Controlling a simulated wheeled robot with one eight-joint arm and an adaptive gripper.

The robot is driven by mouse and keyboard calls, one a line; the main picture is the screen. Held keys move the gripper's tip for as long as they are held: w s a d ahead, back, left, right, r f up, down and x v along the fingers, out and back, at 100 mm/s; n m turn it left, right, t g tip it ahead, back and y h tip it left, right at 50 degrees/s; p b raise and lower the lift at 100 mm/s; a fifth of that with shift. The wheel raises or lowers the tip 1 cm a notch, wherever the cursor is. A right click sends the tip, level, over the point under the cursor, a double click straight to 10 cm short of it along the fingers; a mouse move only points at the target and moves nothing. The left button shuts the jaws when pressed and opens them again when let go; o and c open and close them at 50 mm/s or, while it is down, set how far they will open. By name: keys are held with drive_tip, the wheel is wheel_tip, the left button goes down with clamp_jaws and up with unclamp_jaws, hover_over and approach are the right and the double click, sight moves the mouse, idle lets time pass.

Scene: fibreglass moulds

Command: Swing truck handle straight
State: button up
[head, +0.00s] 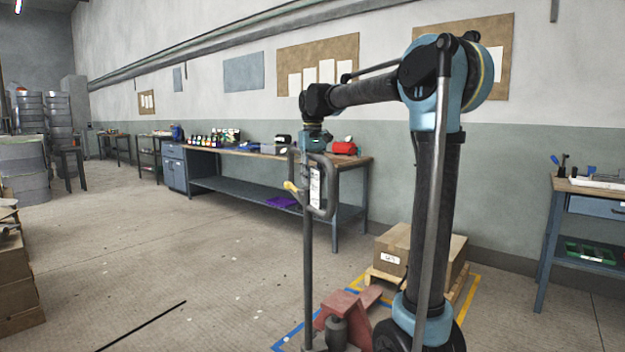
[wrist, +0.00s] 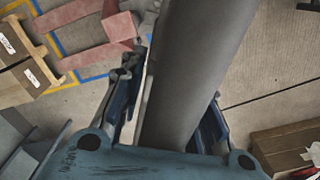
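The red pallet truck (head: 345,306) stands on the floor at the lower middle of the head view, partly behind my arm. Its grey handle (head: 308,262) rises upright to a looped grip with a yellow lever (head: 291,187) and a white label. My gripper (head: 316,150) is at the top of the loop, pointing down. In the wrist view a thick grey bar (wrist: 192,70), apparently part of the handle, runs between the two fingers of my gripper (wrist: 170,100). One finger lies on each side of it. Whether they press on it is not clear.
A cardboard box (head: 395,250) on a pallet stands behind the truck, within yellow floor tape. A long workbench (head: 268,155) runs along the wall, and another table (head: 560,205) stands at the right. The floor (head: 190,260) left of the truck is largely clear.

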clamp_jaws()
idle(0.3)
drive_tip(key=shift+s+d+f+n, duration=0.1)
drive_tip(key=shift+s+d+n, duration=0.25)
drive_tip(key=shift+d+n, duration=0.3)
drive_tip(key=shift+s+d+n, duration=0.35)
drive_tip(key=shift+d+n, duration=0.1)
drive_tip(key=shift+n, duration=0.4)
drive_tip(key=shift+s+d+n, duration=0.2)
drive_tip(key=shift+d+n, duration=0.45)
drive_tip(key=shift+n, duration=0.1)
drive_tip(key=shift+s+d+n, duration=0.15)
drive_tip(key=shift+d+n, duration=0.45)
drive_tip(key=shift+n, duration=0.15)
unclamp_jaws()
